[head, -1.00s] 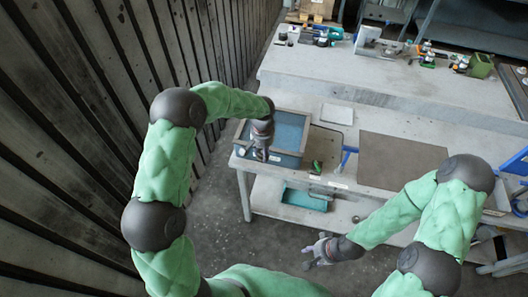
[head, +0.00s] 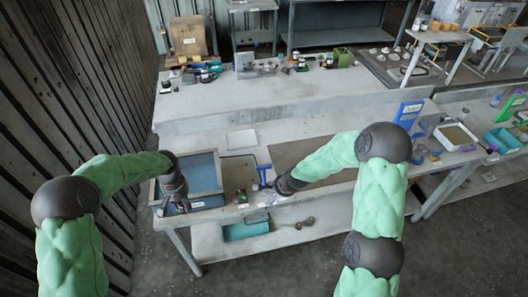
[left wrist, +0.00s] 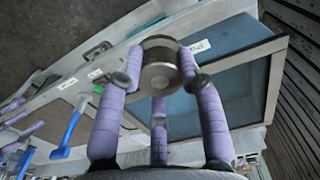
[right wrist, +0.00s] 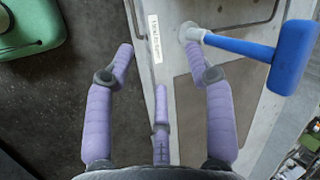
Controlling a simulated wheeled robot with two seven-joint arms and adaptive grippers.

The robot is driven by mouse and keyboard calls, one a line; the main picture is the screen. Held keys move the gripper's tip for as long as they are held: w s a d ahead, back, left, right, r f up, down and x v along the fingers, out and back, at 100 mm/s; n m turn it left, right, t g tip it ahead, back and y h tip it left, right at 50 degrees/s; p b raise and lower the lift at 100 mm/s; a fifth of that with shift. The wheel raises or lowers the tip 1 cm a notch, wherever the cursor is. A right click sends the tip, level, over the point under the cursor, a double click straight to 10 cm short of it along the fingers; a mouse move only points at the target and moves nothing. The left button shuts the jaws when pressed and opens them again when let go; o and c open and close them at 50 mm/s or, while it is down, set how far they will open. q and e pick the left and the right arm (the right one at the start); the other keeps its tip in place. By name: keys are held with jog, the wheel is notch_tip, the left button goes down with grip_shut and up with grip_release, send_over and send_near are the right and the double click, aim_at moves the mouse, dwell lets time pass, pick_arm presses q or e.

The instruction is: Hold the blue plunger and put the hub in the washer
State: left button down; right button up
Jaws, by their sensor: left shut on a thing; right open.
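The blue plunger (head: 264,173) stands at the front of the bench, and the right wrist view shows its blue T-handle (right wrist: 290,57). A grey ring (right wrist: 192,32) is at the far end of its stem; I cannot tell whether it is the washer. My right gripper (right wrist: 163,60) is open and empty, with one finger close to the stem's ring end; I cannot tell if they touch. My left gripper (head: 170,203) is shut on a round metal piece, seemingly the hub (left wrist: 160,62), by the tray's front edge.
A framed tray with a blue floor (head: 203,172) stands at the bench's left end. A small green thing (head: 241,196) lies between tray and plunger. A dark mat (head: 310,150) covers the bench to the right. A teal bin (head: 246,231) is on the lower shelf.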

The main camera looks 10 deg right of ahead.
jog(key=w+d+r+m+t+h, duration=0.1)
jog(key=w+d+r+m, duration=0.2)
jog(key=w+r, duration=0.4)
jog(key=w+d+r+m, duration=0.25)
jog(key=w+r, duration=0.25)
jog(key=r, duration=0.4)
jog(key=g+h, duration=0.2)
jog(key=g, duration=0.3)
send_over(264, 170)
jog(key=shift+w+d+f, duration=0.1)
jog(key=shift+w+f, duration=0.05)
jog(key=shift+f, duration=0.45)
jog(key=shift+w+d+f, duration=0.1)
jog(key=shift+w+f, duration=0.05)
jog(key=shift+f, duration=0.45)
jog(key=shift+s+a+f, duration=0.15)
notch_tip(264, 170, down, 12)
jog(key=shift+r, duration=0.1)
grip_shut()
